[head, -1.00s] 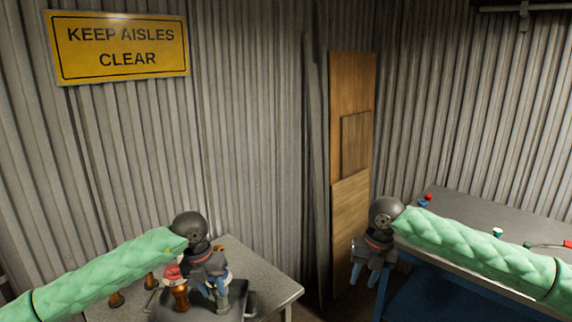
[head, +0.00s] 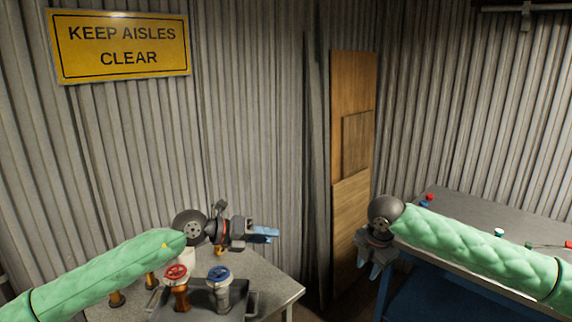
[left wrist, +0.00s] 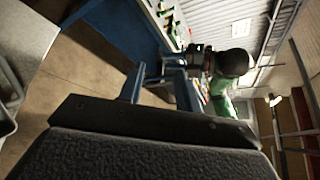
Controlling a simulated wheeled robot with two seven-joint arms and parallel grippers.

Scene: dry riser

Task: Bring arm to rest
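My left arm, in a green quilted sleeve, comes in from the left in the head view. My left gripper (head: 266,235) points right, level above the near table and clear of the valves; it holds nothing that I can see. Its blue fingers (left wrist: 131,86) stand apart in the left wrist view. My right gripper (head: 369,272) hangs fingers down, empty and open, in front of the blue bench's left end. It also shows in the left wrist view, with the right arm's green sleeve behind it.
A red-wheeled valve (head: 176,274) and a blue-wheeled valve (head: 218,275) stand below my left gripper on the grey table (head: 276,287). A grey-topped bench (head: 465,217) with small items stands at right. Wood panels (head: 352,190) lean against the corrugated wall behind.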

